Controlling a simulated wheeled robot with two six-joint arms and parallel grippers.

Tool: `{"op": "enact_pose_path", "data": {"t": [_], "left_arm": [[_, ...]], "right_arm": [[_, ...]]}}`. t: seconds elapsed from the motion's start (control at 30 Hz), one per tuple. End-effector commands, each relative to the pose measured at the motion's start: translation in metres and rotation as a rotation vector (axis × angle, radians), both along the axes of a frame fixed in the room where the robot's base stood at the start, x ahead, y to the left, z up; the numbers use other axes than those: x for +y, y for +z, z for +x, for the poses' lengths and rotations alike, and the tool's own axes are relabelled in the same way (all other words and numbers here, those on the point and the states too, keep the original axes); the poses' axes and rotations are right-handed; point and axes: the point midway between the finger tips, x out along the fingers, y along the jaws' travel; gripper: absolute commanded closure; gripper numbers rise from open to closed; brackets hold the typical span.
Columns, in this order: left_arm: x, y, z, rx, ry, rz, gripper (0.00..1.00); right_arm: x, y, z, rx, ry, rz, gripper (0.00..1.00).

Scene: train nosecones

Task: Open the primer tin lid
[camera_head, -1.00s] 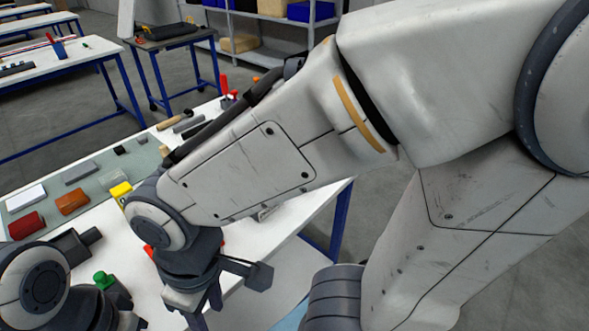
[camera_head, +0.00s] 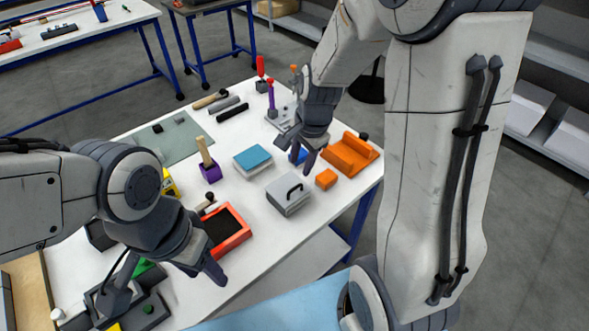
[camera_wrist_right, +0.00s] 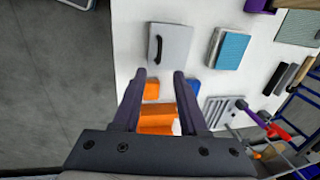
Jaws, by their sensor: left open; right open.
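A grey box-shaped tin (camera_head: 288,196) with a black handle (camera_head: 295,190) on its flat lid stands on the white table. Its lid looks closed. In the right wrist view the tin (camera_wrist_right: 176,50) lies just beyond the fingertips. My right gripper (camera_head: 303,156) is open and empty, above the table behind the tin. It also shows in the right wrist view (camera_wrist_right: 160,78), apart from the tin.
Around the tin are a blue-topped box (camera_head: 253,160), an orange block (camera_head: 326,179), an orange cradle (camera_head: 350,155) and a red tray (camera_head: 229,228). A purple brush holder (camera_head: 205,173) stands farther left. The white table (camera_head: 262,235) is bare in front of the tin.

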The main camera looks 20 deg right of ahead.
Motion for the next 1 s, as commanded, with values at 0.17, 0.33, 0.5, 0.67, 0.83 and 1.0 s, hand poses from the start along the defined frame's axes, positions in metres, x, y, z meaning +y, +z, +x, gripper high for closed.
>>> {"op": "enact_pose_path", "data": {"t": [0.17,0.33,0.5,0.67,0.83,1.0], "left_arm": [[0.000,0.000,0.000,0.000,0.000,0.000,0.50],[0.000,-0.001,0.000,0.000,0.000,0.000,0.50],[0.000,-0.005,0.000,0.000,0.000,0.000,0.50],[0.000,-0.010,0.000,0.000,-0.001,0.000,0.50],[0.000,-0.011,0.000,0.000,-0.001,0.000,0.50],[0.000,-0.010,0.000,0.000,-0.001,0.000,0.50]], "right_arm": [[-0.003,-0.021,0.004,0.004,-0.029,0.003,0.58],[0.000,-0.053,0.009,0.007,-0.026,0.003,0.58],[0.002,-0.082,0.014,0.006,-0.025,0.002,0.58],[0.003,-0.098,0.019,0.002,-0.024,0.002,0.58],[0.003,-0.103,0.020,0.001,-0.023,0.001,0.58],[0.003,-0.102,0.020,0.001,-0.023,0.001,0.58]]}}
